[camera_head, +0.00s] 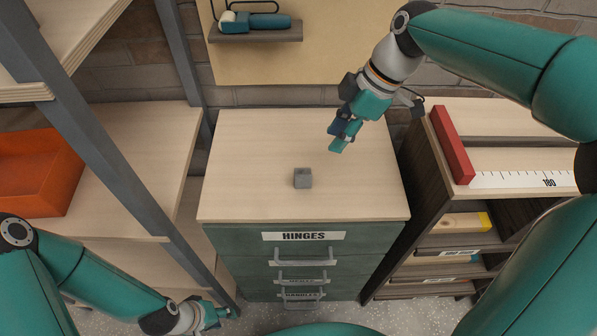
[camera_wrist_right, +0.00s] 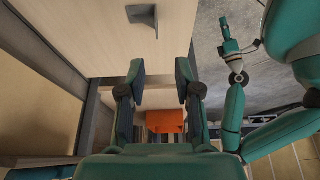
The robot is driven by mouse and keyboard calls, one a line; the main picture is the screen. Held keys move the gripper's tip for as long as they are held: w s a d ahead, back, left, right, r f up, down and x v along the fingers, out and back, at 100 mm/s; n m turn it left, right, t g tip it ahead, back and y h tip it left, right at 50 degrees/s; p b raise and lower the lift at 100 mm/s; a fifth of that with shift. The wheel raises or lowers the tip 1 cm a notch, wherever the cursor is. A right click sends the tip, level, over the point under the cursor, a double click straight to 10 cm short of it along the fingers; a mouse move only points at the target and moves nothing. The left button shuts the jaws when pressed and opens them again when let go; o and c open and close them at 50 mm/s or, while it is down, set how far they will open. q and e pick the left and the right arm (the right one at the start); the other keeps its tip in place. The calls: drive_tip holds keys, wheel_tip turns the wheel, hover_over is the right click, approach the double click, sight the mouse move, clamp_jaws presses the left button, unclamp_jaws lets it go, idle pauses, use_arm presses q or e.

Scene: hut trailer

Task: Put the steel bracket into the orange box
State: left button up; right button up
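The steel bracket (camera_head: 303,178) is a small grey piece on the pale top of the drawer cabinet (camera_head: 250,200). It also shows at the top of the right wrist view (camera_wrist_right: 143,18). My right gripper (camera_head: 341,140) is above the cabinet top, behind and to the right of the bracket, apart from it. In the right wrist view its fingers (camera_wrist_right: 160,82) are spread with nothing between them. The orange box (camera_head: 38,172) is on the left shelf; part of it shows between the fingers in the wrist view (camera_wrist_right: 165,121). My left gripper (camera_head: 210,316) is low at the cabinet's front left; its opening is unclear.
A grey shelf post (camera_head: 110,150) stands between the orange box and the cabinet. A right-hand rack holds a red bar (camera_head: 451,146) and a ruler strip (camera_head: 520,180). A small wall shelf (camera_head: 255,33) carries a tool. The cabinet top around the bracket is clear.

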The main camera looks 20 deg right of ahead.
approach(303, 176)
drive_tip(key=x, duration=0.4)
drive_tip(key=shift+s+a+f, duration=0.2)
drive_tip(key=shift+s+f, duration=0.05)
drive_tip(key=shift+f, duration=0.15)
drive_tip(key=shift+w+p+x, duration=0.2)
drive_tip(key=shift+p+x, duration=0.25)
drive_tip(key=shift+x, duration=0.95)
drive_tip(key=shift+w+p+x, duration=0.15)
drive_tip(key=shift+p+x, duration=0.25)
drive_tip(key=shift+x, duration=1)
drive_tip(key=shift+d, duration=0.2)
clamp_jaws()
